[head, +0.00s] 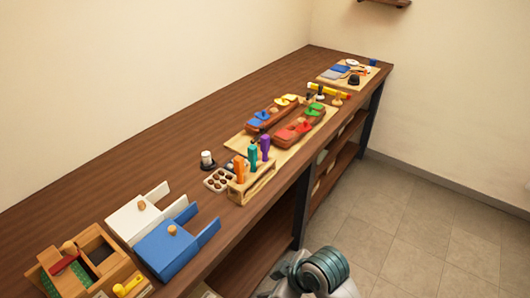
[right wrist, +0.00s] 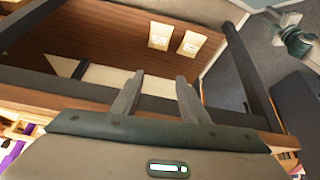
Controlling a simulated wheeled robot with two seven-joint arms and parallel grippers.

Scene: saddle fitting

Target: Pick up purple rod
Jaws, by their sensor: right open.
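The purple rod (head: 265,145) stands upright at the right end of a wooden rod holder (head: 250,188) near the front edge of the bench. A teal rod (head: 253,155) and an orange rod (head: 239,168) stand beside it in the same holder. My right gripper (right wrist: 158,97) is open in the right wrist view, with nothing between its fingers. It is apart from the purple rod, and the shelf below the bench shows beyond the fingers. A purple patch shows at that view's lower left edge; I cannot tell if it is the rod. My left gripper is not in view.
Behind the holder are a tray with round wells (head: 219,180) and a black-and-white piece (head: 207,160). A blue box (head: 176,250) and a white box (head: 133,220) stand to the left. Red (head: 298,133) and brown saddle-like blocks lie beyond. The floor is clear at right.

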